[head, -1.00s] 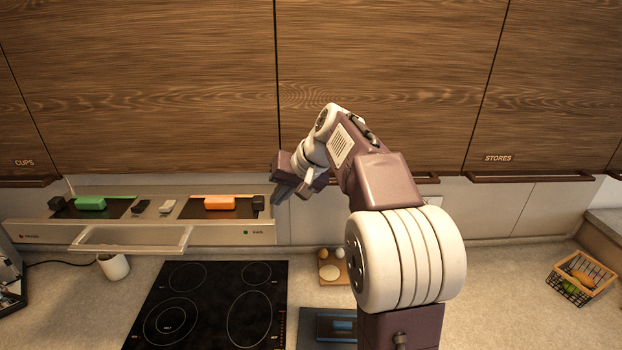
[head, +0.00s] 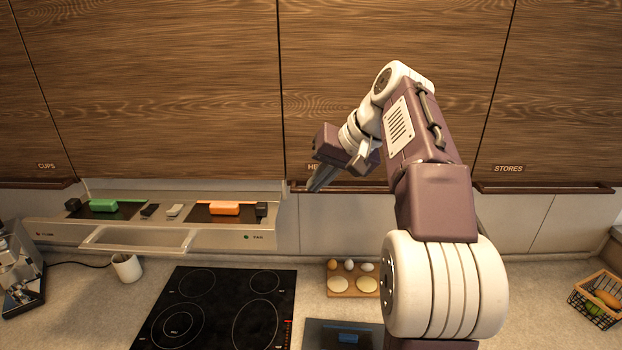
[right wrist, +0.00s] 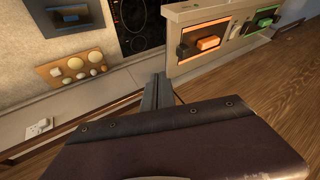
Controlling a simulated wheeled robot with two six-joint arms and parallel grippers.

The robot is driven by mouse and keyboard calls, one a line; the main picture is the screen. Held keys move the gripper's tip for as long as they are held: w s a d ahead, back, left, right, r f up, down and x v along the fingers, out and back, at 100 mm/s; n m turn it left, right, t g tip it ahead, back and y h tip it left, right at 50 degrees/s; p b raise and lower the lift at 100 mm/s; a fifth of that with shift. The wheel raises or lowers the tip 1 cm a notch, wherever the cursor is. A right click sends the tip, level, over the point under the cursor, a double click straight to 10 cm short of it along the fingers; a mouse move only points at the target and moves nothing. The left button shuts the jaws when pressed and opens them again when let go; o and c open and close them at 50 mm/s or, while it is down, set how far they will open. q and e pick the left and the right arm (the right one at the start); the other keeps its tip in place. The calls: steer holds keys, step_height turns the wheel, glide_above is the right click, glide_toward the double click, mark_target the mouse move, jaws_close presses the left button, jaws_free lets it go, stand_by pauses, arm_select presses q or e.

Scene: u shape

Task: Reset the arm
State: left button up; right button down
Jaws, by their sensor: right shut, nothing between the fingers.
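My right arm rises from the lower right in the head view and bends to the left. Its gripper (head: 319,184) is shut and empty, in the air in front of the wooden cupboard doors (head: 380,50), to the right of the range hood (head: 262,238). In the right wrist view the shut fingers (right wrist: 158,88) point up the picture, beside the end of the hood (right wrist: 200,68). My left gripper is not in view.
Below lie the black cooktop (head: 215,310), an egg board (head: 350,290) and a dark panel (head: 325,335) on the counter. A white mug (head: 127,267) stands left, a vegetable basket (head: 600,297) right. A cupboard handle (head: 540,188) sticks out.

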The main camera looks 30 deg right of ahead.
steer(key=a+f+g+b, duration=0.15)
steer(key=f+b, duration=0.25)
steer(key=f, duration=0.8)
steer(key=s+a+f+n+g+h+b, duration=0.1)
steer(key=a+f+b, duration=0.3)
steer(key=f, duration=0.7)
steer(key=a+f+g+b, duration=0.15)
steer(key=f+b, duration=0.35)
steer(key=f, duration=0.7)
arm_select(q)
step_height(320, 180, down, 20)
steer(key=b, duration=0.7)
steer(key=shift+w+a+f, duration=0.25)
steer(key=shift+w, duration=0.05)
arm_select(e)
steer(key=s+a+f+n+g, duration=0.1)
steer(key=s+a+f+n, duration=0.1)
steer(key=s+f, duration=0.4)
steer(key=s+a+f+n+h, duration=0.1)
steer(key=s+a+f, duration=0.2)
steer(key=f, duration=1.2)
steer(key=s, duration=0.3)
steer(key=shift+s+a+n+g, duration=0.15)
steer(key=shift+s+n+g, duration=0.15)
steer(key=shift+n+g, duration=0.1)
